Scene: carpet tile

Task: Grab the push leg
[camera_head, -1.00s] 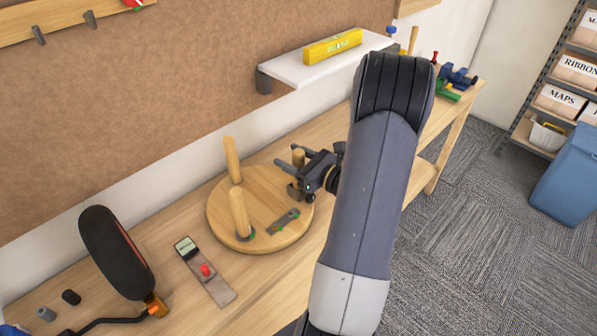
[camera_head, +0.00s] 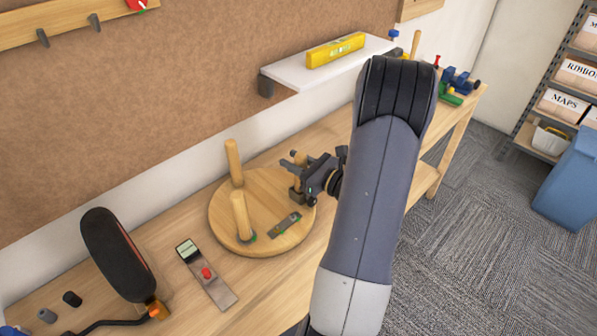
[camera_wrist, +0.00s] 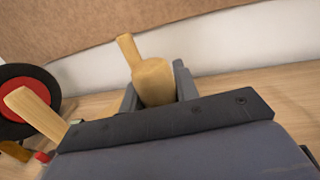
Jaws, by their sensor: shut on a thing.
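A round wooden disc (camera_head: 226,222) lies on the bench with pale wooden legs standing up from it. One leg (camera_head: 234,163) is at the back and one (camera_head: 241,216) at the front left. My gripper (camera_head: 296,174) is over the disc's right side, shut on a third leg. This held leg (camera_wrist: 154,82) shows between the two fingers in the wrist view, with a narrow wooden piece behind it. In the head view my gripper mostly hides it, and I cannot tell whether its foot touches the disc. Another leg (camera_wrist: 36,112) shows at the wrist view's left.
A small flat grey tool (camera_head: 284,225) lies on the disc. A strip with a red knob (camera_head: 207,273) and a black padded object (camera_head: 115,250) are to the left. A white shelf (camera_head: 300,77) with a yellow level (camera_head: 335,50) overhangs behind.

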